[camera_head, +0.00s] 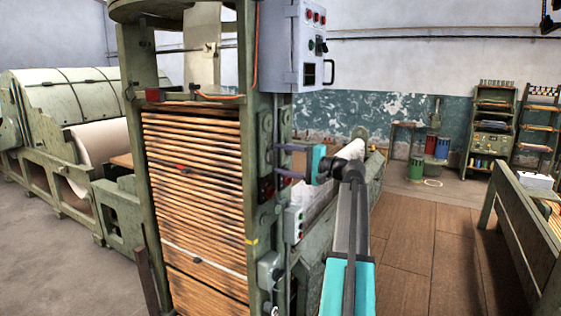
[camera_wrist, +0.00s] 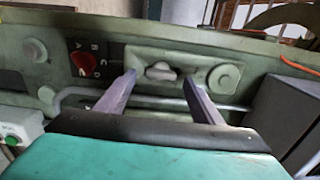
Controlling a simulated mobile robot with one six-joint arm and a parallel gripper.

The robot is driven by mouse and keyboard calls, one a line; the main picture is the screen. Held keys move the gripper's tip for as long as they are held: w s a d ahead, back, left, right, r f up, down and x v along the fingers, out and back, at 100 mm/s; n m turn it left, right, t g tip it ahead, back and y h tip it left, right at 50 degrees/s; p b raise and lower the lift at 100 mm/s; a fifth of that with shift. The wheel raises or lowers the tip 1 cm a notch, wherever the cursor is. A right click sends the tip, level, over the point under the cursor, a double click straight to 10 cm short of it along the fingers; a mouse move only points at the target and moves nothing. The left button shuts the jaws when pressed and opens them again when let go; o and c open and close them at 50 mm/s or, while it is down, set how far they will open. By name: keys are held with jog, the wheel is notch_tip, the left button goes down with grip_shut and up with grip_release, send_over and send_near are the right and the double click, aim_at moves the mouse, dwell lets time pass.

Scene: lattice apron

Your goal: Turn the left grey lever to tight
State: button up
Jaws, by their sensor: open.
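A small grey lever (camera_wrist: 161,71) sits on a recessed plate in the green machine panel, in the wrist view. It lies roughly level, and no marking beside it is readable. My gripper (camera_wrist: 160,77) is open, with one purple-grey finger on each side of the lever in the picture. I cannot tell whether the fingertips touch the panel. In the head view my gripper (camera_head: 277,160) is at the right side of the tall green machine post (camera_head: 264,190), and I cannot make out the lever there. I see no second grey lever clearly.
A red knob (camera_wrist: 85,63) with letters A to D is left of the lever. A round grey boss (camera_wrist: 224,78) is to its right. A pipe runs below. A white button box (camera_wrist: 18,130) and a grey cabinet (camera_head: 292,45) are close. Brown floor (camera_head: 415,240) is open.

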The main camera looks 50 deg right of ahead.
jog(key=b+v, duration=0.3)
jog(key=v, duration=0.9)
jog(key=shift+s, duration=0.3)
jog(key=shift+f, duration=0.1)
